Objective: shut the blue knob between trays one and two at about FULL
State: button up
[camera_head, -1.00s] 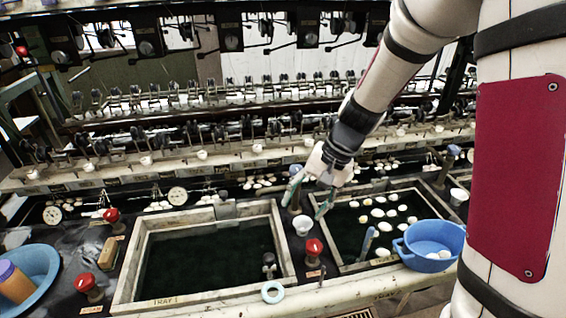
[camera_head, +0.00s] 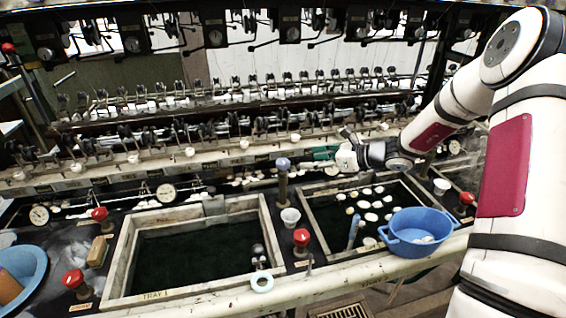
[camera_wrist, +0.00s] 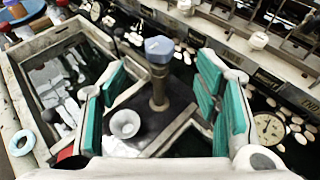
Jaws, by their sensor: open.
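The blue knob (camera_head: 283,164) tops a dark post at the back, between tray one (camera_head: 118,270) on the left and tray two (camera_head: 322,254) on the right. In the wrist view the knob (camera_wrist: 159,48) stands upright near the middle, ahead of my gripper (camera_wrist: 164,76). The green-padded fingers are open, one to each side of the post in that picture, with nothing between them touching. In the head view my gripper (camera_head: 322,154) lies to the right of the knob, pointing left, with a visible gap. I cannot read any FULL mark.
A white cup (camera_head: 290,217) and a red knob (camera_head: 301,237) stand between the trays, in front of the post. A blue basin (camera_head: 420,229) sits at tray two's front right.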

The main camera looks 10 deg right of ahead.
aim_at(283, 161)
jog(key=x, duration=1.1)
jog(key=shift+w+a+f, duration=0.2)
jog(key=shift+w+a, duration=0.05)
jog(key=c, duration=1.2)
